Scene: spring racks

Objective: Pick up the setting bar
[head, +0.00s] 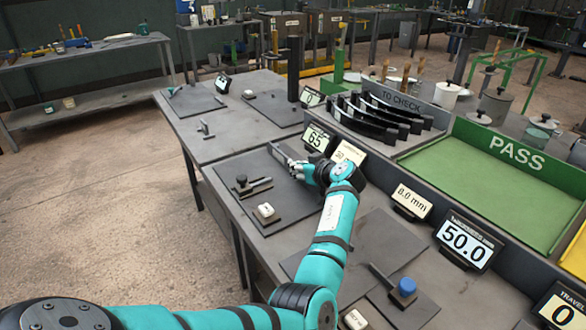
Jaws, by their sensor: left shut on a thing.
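My left gripper (293,166) is over the dark mat on the near bench, its arm reaching in from the lower left. It is shut on a slim grey bar, the setting bar (278,154), which sticks out past the fingertips toward the upper left. The fingers hide part of the bar. I cannot tell whether the bar touches the mat (225,168) or is just above it. My right gripper is not in view.
On the mat are a small dark fixture (250,188) and a white block (266,212). Displays reading 65 (318,138) and 50.0 (466,244) stand behind. Dark curved springs (385,115) sit in the TO CHECK rack beside the green PASS tray (500,195).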

